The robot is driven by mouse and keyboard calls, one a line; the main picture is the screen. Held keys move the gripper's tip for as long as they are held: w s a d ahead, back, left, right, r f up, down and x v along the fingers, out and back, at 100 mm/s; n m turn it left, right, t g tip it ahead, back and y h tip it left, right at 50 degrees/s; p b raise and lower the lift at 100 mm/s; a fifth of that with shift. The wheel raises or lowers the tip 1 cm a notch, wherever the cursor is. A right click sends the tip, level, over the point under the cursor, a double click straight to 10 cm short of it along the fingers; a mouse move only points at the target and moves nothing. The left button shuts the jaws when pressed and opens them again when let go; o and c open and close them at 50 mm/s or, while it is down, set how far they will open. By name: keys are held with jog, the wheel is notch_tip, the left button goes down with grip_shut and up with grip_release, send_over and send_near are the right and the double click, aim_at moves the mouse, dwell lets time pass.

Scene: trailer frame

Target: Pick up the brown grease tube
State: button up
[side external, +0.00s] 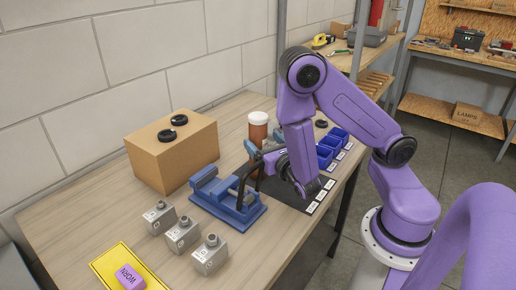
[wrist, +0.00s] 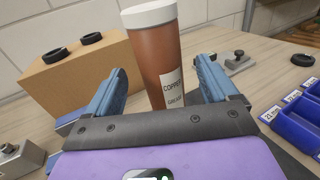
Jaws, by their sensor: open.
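The brown grease tube (side external: 258,132) stands upright on the workbench, behind my gripper in the side view. It has a white cap and, in the wrist view, a white label whose visible text begins "COPPER" on its brown body (wrist: 157,62). My gripper (side external: 261,147) is low over the bench, pointing toward the tube. In the wrist view my gripper (wrist: 161,72) is open, with one blue finger on each side of the tube's lower body and visible gaps to both. The tube's base is hidden behind the gripper's dark palm. I cannot tell how far between the fingers it sits.
A blue vise (side external: 228,200) stands in front of the gripper. A cardboard box (side external: 172,155) with black rings on top is at the left. Blue bins (side external: 325,155) line the right. Grey metal blocks (side external: 210,254) and a yellow tray (side external: 107,262) lie at the front.

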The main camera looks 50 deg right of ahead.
jog(key=shift+x, duration=2.9)
jog(key=c, duration=1.4)
jog(key=shift+r, duration=0.15)
jog(key=shift+c, duration=0.2)
